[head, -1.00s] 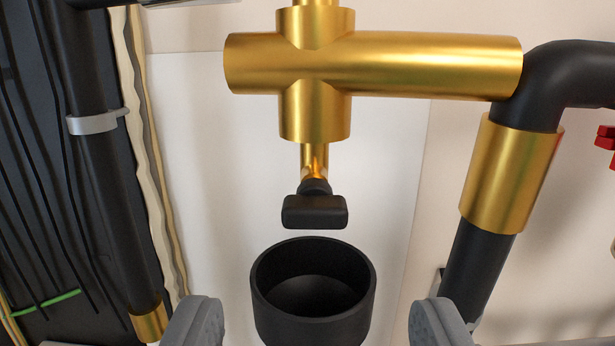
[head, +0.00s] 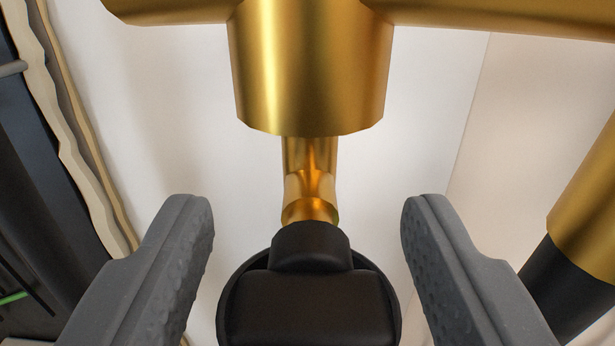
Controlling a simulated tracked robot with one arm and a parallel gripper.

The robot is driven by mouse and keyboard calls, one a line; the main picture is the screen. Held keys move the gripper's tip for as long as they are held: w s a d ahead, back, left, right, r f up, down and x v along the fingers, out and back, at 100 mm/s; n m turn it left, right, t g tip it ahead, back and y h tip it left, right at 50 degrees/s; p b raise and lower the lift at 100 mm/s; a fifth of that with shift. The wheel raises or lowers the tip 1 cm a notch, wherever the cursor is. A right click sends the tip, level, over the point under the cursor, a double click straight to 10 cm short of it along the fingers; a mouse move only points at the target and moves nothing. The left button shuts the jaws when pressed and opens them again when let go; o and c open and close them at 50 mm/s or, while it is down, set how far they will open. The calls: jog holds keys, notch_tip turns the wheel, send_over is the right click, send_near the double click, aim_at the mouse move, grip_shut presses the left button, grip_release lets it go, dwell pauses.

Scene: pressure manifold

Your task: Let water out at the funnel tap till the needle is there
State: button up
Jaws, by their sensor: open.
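The funnel tap has a black handle (head: 310,300) below a thin brass stem (head: 309,180), which hangs from a wide brass fitting (head: 310,70). The black funnel (head: 229,290) is behind and below the handle, and only parts of its rim show around it. My gripper (head: 308,215) is open. One grey finger is on each side of the tap, with a clear gap between each finger and the handle. No gauge or needle is in view.
A brass pipe (head: 500,18) runs across the top. A brass sleeve (head: 590,195) on a black pipe (head: 565,295) stands close to the right finger. Dark pipework (head: 40,200) is at the left. A pale panel (head: 160,130) is behind the tap.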

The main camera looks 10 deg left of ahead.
jog(key=shift+w, duration=0.5)
jog(key=c, duration=1)
jog(key=shift+n, duration=0.3)
jog(key=shift+a+n+p, duration=0.15)
jog(key=shift+n+p, duration=0.4)
jog(key=shift+n, duration=1.45)
jog(key=o, duration=1)
